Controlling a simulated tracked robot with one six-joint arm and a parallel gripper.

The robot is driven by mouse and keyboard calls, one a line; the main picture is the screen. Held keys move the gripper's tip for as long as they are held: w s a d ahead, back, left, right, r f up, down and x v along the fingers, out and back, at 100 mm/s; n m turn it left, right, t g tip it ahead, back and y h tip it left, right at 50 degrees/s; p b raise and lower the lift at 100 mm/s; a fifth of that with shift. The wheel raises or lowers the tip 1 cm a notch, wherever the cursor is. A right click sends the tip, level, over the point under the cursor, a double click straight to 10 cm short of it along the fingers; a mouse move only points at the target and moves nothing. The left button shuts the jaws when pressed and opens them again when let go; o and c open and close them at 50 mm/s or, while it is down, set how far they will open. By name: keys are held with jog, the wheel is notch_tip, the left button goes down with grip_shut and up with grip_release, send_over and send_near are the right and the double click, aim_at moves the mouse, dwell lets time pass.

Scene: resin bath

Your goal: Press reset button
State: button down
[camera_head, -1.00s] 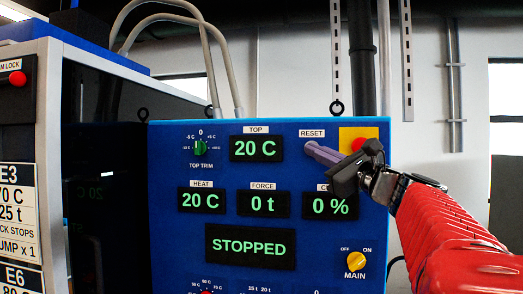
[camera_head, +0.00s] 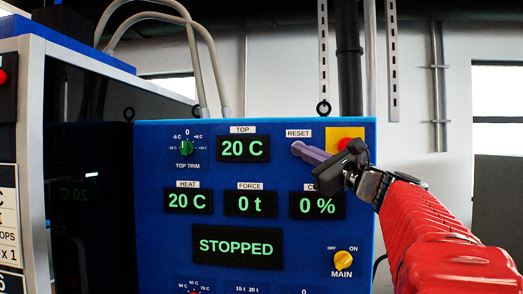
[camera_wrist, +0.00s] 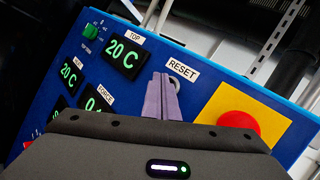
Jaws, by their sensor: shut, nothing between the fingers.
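The blue control panel (camera_head: 140,225) carries a white RESET label (camera_head: 298,133) near its upper right. In the wrist view, part of a round grey reset button (camera_wrist: 175,84) shows under the RESET label, right beside my fingertips. In the head view the button is hidden behind my fingers. My gripper (camera_head: 298,148), with purple fingers, is shut and empty. Its tips lie just below the label, at or very close to the panel. The fingers also show in the wrist view (camera_wrist: 162,84). I cannot tell whether they touch the button.
A red mushroom button on a yellow plate (camera_head: 333,132) sits just right of RESET, close behind my gripper. Displays read 20 C, 0 t, 0 % and STOPPED (camera_head: 238,247). A yellow MAIN knob (camera_head: 343,260) and a green TOP TRIM knob (camera_head: 187,147) are also there.

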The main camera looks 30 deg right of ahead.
jog(key=shift+w+d, duration=0.25)
jog(key=shift+w, duration=0.05)
dwell(0.7)
jog(key=shift+s+a, duration=0.55)
jog(key=shift+s, duration=0.2)
dwell(0.3)
jog(key=s+a, duration=0.1)
jog(key=s, duration=0.1)
jog(key=s+a, duration=0.2)
dwell(0.5)
jog(key=shift+f, duration=0.1)
dwell(0.6)
